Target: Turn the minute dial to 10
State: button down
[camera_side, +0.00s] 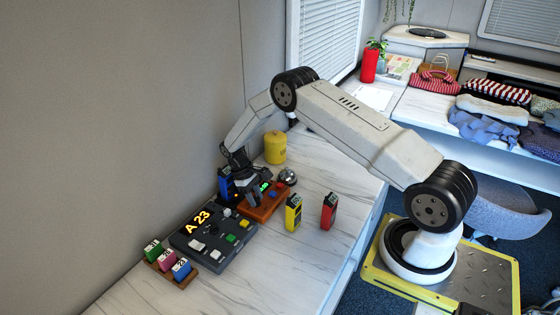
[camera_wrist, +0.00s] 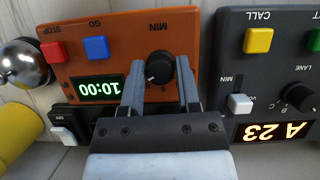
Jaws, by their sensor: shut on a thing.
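The orange timer box (camera_wrist: 120,32) fills the upper left of the wrist view, where it appears upside down. The black minute dial (camera_wrist: 159,70) sits on it under the word MIN. Its green display (camera_wrist: 98,88) reads 10:00. My gripper (camera_wrist: 160,80) is shut on the dial, with one finger on each side of it. In the side view the orange box (camera_side: 263,208) lies on the counter and my gripper (camera_side: 245,192) hides part of it, including the dial.
A red button (camera_wrist: 52,52) and a blue button (camera_wrist: 95,48) are on the box. A dark panel (camera_side: 213,241) showing A 23 stands beside it. A silver bell (camera_side: 288,177), yellow canister (camera_side: 275,148), yellow radio (camera_side: 293,212) and red radio (camera_side: 329,211) stand nearby.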

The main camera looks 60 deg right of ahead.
jog(key=shift+m+y, duration=0.3)
jog(key=shift+m, duration=0.3)
jog(key=shift+c, duration=1.6)
grip_release()
jog(key=v, duration=0.8)
